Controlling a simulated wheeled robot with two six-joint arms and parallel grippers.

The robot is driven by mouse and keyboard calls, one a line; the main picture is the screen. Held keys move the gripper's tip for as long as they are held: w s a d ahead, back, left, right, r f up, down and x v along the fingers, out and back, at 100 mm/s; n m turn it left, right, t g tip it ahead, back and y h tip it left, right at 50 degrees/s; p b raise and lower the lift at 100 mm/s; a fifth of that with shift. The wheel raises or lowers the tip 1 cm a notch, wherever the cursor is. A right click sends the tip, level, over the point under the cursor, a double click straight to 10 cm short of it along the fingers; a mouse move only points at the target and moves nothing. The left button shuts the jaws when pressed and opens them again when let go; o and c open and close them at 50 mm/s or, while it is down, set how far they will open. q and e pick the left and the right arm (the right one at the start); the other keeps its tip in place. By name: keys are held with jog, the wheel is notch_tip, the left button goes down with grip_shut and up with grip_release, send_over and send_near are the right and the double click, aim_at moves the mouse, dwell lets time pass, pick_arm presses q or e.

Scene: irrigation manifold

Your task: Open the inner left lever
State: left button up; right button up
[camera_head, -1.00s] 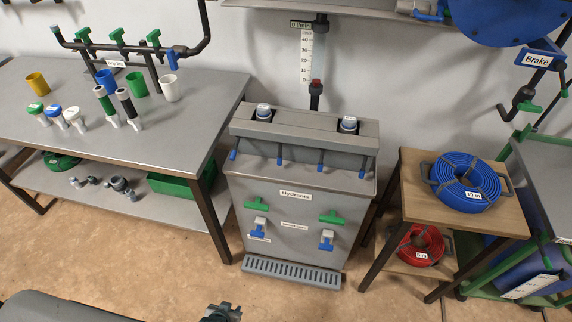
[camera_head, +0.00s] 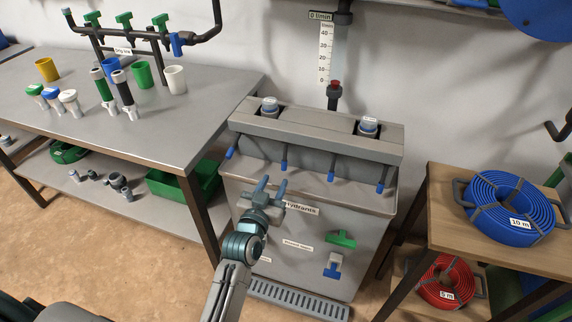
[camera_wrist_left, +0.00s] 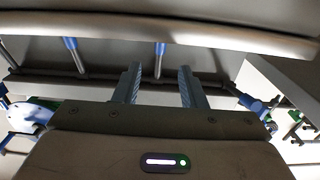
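The inner left lever (camera_head: 284,157) is the second from the left in a row of blue-tipped levers along the front of the grey hydrant cabinet (camera_head: 290,270). It points down and towards me. My left gripper (camera_head: 272,187) is just below it, in front of the cabinet, with its fingers apart and nothing held. In the left wrist view, a blue-tipped lever (camera_wrist_left: 160,48) shows ahead, in line with the gap between the open fingers (camera_wrist_left: 160,86), apart from them. Another lever (camera_wrist_left: 72,44) is to its left. My right gripper is not in view.
The outer left lever (camera_head: 231,152), inner right lever (camera_head: 331,174) and outer right lever (camera_head: 380,186) are close by. A green tap handle (camera_head: 341,240) is on the cabinet front. A metal workbench (camera_head: 190,125) stands left and a wooden hose table (camera_head: 440,190) right.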

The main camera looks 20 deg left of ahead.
aim_at(283, 165)
pick_arm(q)
jog(key=w, duration=0.9)
jog(key=shift+w+d, duration=0.1)
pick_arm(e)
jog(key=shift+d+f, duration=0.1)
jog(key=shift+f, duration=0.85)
pick_arm(q)
jog(key=shift+c, duration=0.3)
grip_shut()
